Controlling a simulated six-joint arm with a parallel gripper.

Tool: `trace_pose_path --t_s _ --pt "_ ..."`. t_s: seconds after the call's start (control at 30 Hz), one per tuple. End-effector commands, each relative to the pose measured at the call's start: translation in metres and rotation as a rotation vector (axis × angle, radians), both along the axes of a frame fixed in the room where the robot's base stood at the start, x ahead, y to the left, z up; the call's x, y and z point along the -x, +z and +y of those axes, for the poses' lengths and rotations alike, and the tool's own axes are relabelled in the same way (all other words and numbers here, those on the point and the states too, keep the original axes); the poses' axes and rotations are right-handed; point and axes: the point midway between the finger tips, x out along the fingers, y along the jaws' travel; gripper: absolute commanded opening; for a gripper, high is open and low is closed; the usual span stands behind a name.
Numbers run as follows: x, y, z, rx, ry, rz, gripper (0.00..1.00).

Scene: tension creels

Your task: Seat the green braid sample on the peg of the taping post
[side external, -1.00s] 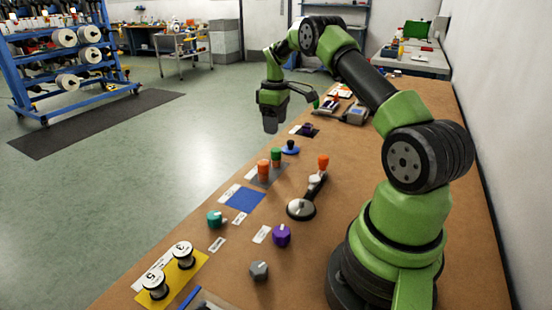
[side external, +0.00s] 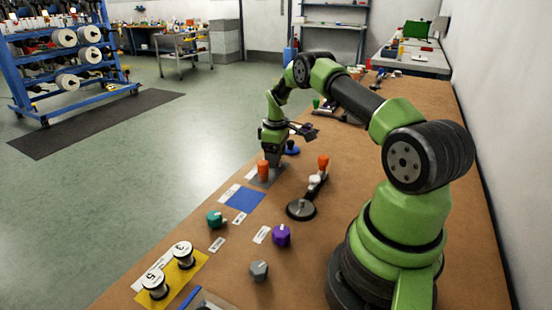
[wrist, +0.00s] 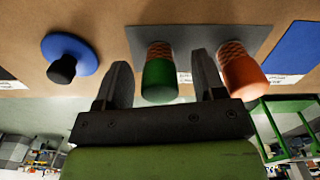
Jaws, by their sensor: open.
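The green braid sample (wrist: 160,78) stands on a grey plate (wrist: 200,40), with a patterned brown band at its plate end. My gripper (wrist: 161,82) is open, with one finger on each side of the green sample, and contact cannot be told. In the side view my gripper (side external: 272,160) is low over the plate and hides the green sample. A blue disc with a black peg (wrist: 62,68), perhaps the taping post, lies left of my gripper in the wrist view. In the side view the blue disc (side external: 292,151) is just behind my gripper, and its peg is empty.
An orange sample (wrist: 240,75) stands on the same plate, close beside my right finger in the wrist view. A blue mat (side external: 245,199) lies nearer the camera. A round-based black device with an orange knob (side external: 323,161) stands to the right.

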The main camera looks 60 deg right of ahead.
Motion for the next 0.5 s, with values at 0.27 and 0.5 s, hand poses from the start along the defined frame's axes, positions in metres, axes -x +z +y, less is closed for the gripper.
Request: trace_pose_path --t_s 0.27,0.5 --pt "0.0 0.0005 0.0 0.0 0.0 0.0 0.17" --pt "0.0 0.0007 -0.0001 0.0 0.0 0.0 0.06"
